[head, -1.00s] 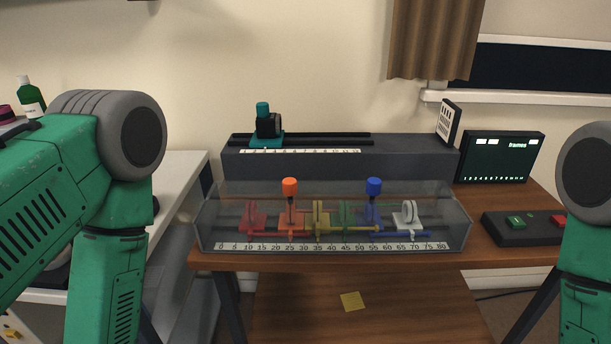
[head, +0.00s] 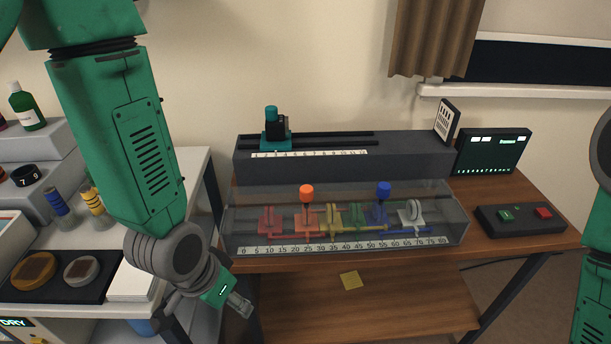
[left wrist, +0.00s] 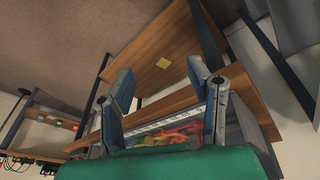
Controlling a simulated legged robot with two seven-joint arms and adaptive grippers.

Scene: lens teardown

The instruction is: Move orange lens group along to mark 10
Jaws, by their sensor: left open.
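The orange lens group (head: 306,222) stands in the clear case (head: 450,222), with its orange knob (head: 306,193) sticking up above the lid. Its foot is above about 20 to 25 on the front scale (head: 343,246), right of the 10. A red lens group (head: 270,221) stands to its left, near the 10, and a yellow one (head: 334,217) to its right. My left gripper (head: 240,304) is in front of and below the case's left end, apart from the knob. In the left wrist view its fingers (left wrist: 161,90) are spread and empty. My right gripper is out of view.
A blue knob (head: 384,188) also rises above the case. Behind it is a dark bench (head: 350,160) with a teal-based device (head: 274,130). A button box (head: 520,219) and a screen (head: 492,151) stand at right. A yellow note (head: 350,281) lies on the lower shelf.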

